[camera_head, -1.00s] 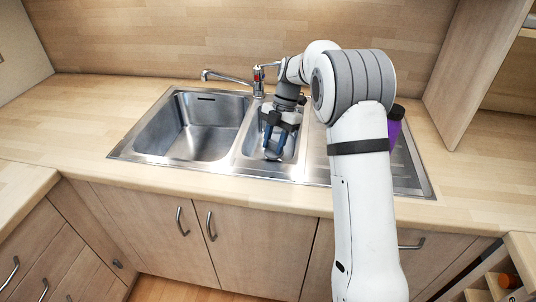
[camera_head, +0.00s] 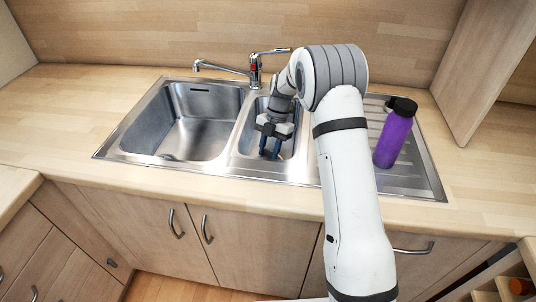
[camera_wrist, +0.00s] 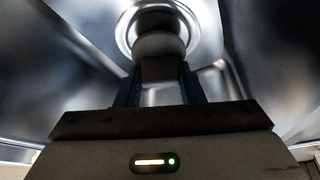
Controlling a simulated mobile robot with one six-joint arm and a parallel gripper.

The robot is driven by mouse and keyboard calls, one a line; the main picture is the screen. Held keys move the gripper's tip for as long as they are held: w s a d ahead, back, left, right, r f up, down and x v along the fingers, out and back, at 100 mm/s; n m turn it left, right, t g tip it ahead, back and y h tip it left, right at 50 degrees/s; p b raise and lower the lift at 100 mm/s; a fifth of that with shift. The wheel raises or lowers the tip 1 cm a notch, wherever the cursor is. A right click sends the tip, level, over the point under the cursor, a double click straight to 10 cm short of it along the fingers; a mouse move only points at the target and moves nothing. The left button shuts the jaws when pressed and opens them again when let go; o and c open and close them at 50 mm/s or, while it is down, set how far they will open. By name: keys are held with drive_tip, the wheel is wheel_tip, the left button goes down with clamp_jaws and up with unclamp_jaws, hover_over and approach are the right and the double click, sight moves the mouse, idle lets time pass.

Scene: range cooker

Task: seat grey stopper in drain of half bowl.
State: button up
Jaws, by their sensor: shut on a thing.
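The half bowl (camera_head: 246,140) is the small steel basin right of the larger bowl. My gripper (camera_head: 270,156) points down inside it. In the wrist view, my gripper (camera_wrist: 160,88) is shut on the grey stopper (camera_wrist: 160,68), a dark rounded piece between the two blue fingers. The bright round drain ring (camera_wrist: 124,14) appears around and beyond the stopper's top. The stopper is at or over the drain; I cannot tell whether it touches. In the head view, my gripper hides the stopper and drain.
The larger bowl (camera_head: 190,135) is empty, to the left. The faucet (camera_head: 254,72) stands behind the bowls, close to my arm. A purple bottle (camera_head: 393,138) with a black cap stands on the drainboard (camera_head: 410,178) at right. The wooden counter (camera_head: 90,100) on the left is clear.

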drive_tip(key=shift+f, duration=1.2)
drive_tip(key=shift+f, duration=0.25)
drive_tip(key=o, duration=1)
drive_tip(key=shift+r, duration=0.15)
drive_tip(key=shift+c, duration=0.2)
